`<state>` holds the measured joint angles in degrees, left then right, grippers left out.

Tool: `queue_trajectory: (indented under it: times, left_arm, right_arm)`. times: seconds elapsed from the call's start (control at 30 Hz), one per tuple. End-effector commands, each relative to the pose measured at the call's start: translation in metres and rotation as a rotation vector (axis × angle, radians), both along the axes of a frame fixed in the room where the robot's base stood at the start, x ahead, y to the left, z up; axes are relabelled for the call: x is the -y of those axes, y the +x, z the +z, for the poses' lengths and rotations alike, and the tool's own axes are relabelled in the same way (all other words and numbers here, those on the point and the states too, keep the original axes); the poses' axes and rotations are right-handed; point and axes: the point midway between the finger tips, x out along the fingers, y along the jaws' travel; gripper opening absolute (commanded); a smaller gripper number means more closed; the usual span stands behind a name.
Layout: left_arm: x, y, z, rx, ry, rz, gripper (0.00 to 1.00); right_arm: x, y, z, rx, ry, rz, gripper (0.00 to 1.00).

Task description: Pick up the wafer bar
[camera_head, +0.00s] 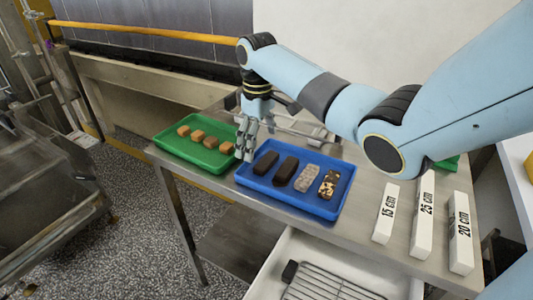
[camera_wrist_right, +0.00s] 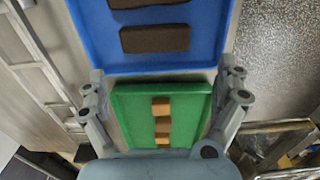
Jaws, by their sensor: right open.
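A blue tray (camera_head: 258,190) on the steel table holds a row of bars. Two are dark brown: the left one (camera_head: 265,163) and the one beside it (camera_head: 285,170). To their right lie a pale grey-beige bar (camera_head: 308,178) and a dark bar with light nut pieces (camera_head: 328,184). I cannot tell for sure which is the wafer bar. My right gripper (camera_head: 246,146) is open and empty, above the gap between the blue and green trays. In the right wrist view its spread fingers (camera_wrist_right: 162,72) straddle the tray edges, with a dark bar (camera_wrist_right: 155,38) beyond them. My left gripper is out of view.
A green tray (camera_head: 170,146) with several caramel-coloured cubes stands left of the blue tray. White blocks marked 15 cm (camera_head: 386,212), 25 cm (camera_head: 423,214) and 20 cm (camera_head: 460,230) stand at the right. An open drawer with a wire rack (camera_head: 325,285) sits below the front edge.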

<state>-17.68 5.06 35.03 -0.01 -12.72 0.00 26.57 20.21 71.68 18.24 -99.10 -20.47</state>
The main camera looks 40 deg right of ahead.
Motion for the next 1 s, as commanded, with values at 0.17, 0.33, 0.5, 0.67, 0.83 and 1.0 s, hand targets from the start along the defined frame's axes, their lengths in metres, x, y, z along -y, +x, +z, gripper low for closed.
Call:
queue_trajectory:
  times: [0.17,0.33,0.5,0.67,0.83,1.0]
  left_arm:
    - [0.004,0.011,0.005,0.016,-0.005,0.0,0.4]
    - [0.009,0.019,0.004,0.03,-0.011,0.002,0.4]
    - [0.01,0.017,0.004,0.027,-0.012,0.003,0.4]
    - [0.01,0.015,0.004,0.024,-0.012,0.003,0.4]
    - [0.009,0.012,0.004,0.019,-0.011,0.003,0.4]
    - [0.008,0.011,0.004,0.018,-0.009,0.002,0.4]
  right_arm:
    - [0.005,-0.004,-0.023,-0.004,0.001,-0.002,1.0]
    - [0.006,-0.004,-0.047,0.0,0.001,0.0,1.0]
    - [0.006,-0.004,-0.052,0.001,0.0,0.0,1.0]
    - [0.006,-0.004,-0.051,0.001,0.0,0.0,0.95]
    - [0.006,-0.004,-0.051,0.0,0.0,0.0,0.73]
    - [0.006,-0.004,-0.051,0.0,0.0,0.0,0.59]
